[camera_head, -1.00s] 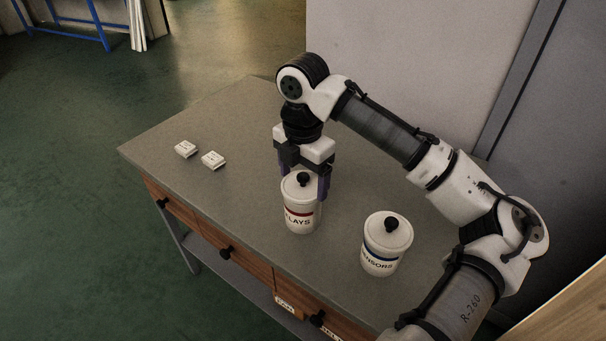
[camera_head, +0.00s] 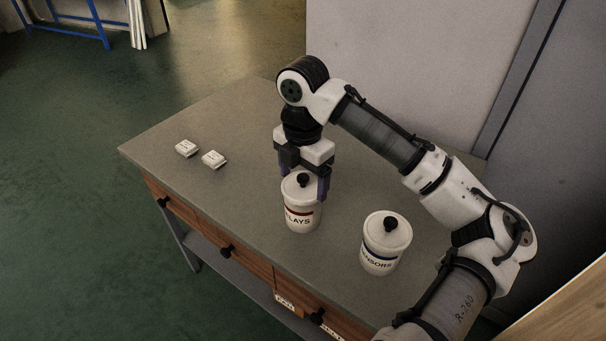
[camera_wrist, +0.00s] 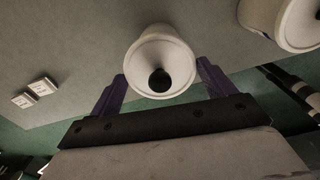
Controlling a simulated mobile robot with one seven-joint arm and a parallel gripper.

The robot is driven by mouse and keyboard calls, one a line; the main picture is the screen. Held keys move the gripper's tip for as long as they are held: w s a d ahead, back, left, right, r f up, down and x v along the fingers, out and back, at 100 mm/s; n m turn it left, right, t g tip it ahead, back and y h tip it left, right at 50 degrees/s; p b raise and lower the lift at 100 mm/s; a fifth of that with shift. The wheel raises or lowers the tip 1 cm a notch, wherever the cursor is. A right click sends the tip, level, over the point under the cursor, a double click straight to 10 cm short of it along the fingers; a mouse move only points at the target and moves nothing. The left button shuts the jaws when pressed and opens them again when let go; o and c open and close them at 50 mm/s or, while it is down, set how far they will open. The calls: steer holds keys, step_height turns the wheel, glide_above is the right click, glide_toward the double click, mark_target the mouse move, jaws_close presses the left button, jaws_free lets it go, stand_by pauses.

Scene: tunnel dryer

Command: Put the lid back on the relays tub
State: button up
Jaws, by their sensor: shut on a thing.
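The relays tub (camera_head: 302,220) is a white round tub with a red band and a partly hidden label, upright on the bench. Its white lid (camera_head: 296,188) with a black knob sits at the tub's mouth and looks level; I see no clear gap. My gripper (camera_head: 304,190) points down over it, with a dark purple finger on either side, shut on the lid. In the wrist view the lid (camera_wrist: 140,68) and knob lie between the fingers of my gripper (camera_wrist: 161,70). The exact contact of the fingers on the rim is hard to see.
The sensors tub (camera_head: 380,262), white with a blue band and its own knobbed lid (camera_head: 387,235), stands close by on the right. Two small white labelled blocks (camera_head: 213,159) lie at the left of the grey bench (camera_head: 250,125). A wall (camera_head: 400,60) rises behind.

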stand_by(0.3)
steer(key=o, duration=0.9)
steer(key=shift+r, duration=0.15)
steer(key=shift+r+p, duration=3.35)
steer(key=shift+r, duration=0.05)
jaws_close()
